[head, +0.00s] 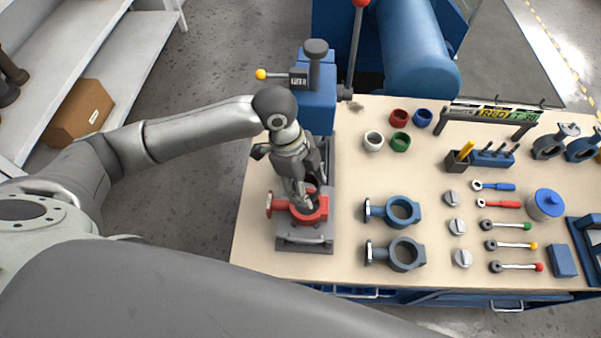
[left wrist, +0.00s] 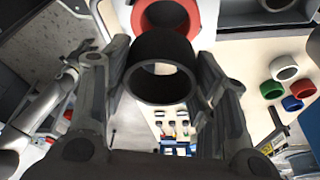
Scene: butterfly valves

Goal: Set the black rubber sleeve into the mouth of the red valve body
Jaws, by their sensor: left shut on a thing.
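The red valve body (head: 321,212) sits on the grey press base at the front left of the bench, its flanged neck pointing left. My left gripper (head: 303,203) points down over its mouth. In the left wrist view, the gripper (left wrist: 160,75) is shut on the black rubber sleeve (left wrist: 165,45), one finger on each side. The sleeve is nearer the camera than the red valve body (left wrist: 193,18) and overlaps its opening. I cannot tell whether the sleeve's far end touches or enters the mouth. In the head view the gripper mostly hides the sleeve.
The blue press (head: 317,105) with a yellow-knobbed lever stands behind the gripper. Two blue valve bodies (head: 403,211) lie right of the base. Several coloured sleeves (head: 400,142) stand at the back, near a label rack (head: 490,115). Discs and handles fill the right side.

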